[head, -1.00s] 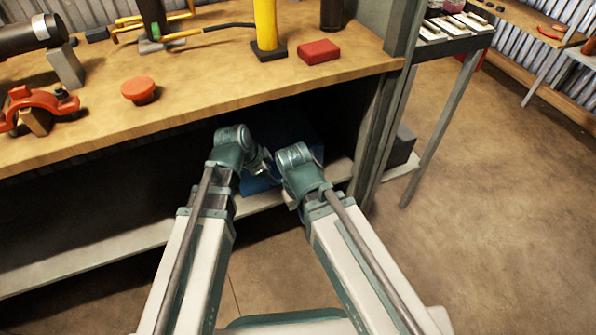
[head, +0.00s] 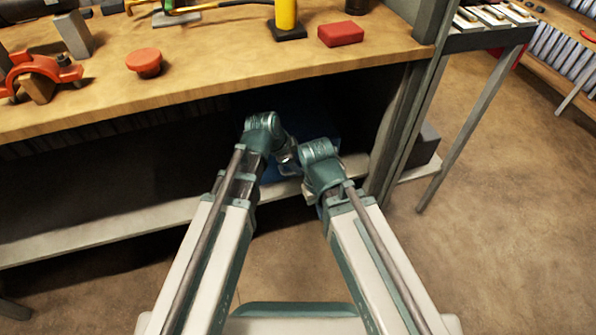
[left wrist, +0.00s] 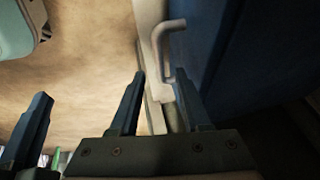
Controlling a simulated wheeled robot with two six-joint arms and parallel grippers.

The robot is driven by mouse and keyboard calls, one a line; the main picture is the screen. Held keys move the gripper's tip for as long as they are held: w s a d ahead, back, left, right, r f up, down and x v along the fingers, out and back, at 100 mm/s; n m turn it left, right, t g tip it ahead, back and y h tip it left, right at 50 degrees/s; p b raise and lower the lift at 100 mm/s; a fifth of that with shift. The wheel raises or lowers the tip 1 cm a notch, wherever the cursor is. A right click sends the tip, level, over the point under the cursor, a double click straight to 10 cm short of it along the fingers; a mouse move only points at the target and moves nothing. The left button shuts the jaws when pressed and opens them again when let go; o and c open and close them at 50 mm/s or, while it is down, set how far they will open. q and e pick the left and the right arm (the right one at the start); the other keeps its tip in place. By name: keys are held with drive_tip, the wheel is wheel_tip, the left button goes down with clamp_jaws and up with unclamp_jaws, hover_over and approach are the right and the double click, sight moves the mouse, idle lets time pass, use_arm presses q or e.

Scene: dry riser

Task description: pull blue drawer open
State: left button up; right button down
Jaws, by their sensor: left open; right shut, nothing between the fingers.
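The blue drawer (head: 272,174) is on the low shelf under the workbench, mostly hidden behind my arms. Its dark blue face (left wrist: 238,60) fills the right of the left wrist view. A pale bent bar handle (left wrist: 160,40) stands out from its edge. My left gripper (head: 287,156) is open and empty. I cannot tell whether the drawer is open. My right gripper (head: 307,190) is shut and empty, close beside the left, low by the shelf edge.
The wooden benchtop (head: 220,75) overhangs the arms, carrying a red block (head: 340,34), a red round knob (head: 144,62) and an orange clamp (head: 38,75). A grey bench leg (head: 398,130) stands just right. The shelf left of the drawer looks bare. Open floor lies right.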

use_arm(q)
drive_tip(key=b+x, duration=0.2)
drive_tip(key=x, duration=0.1)
drive_tip(key=shift+f, duration=0.15)
clamp_jaws()
idle(1.3)
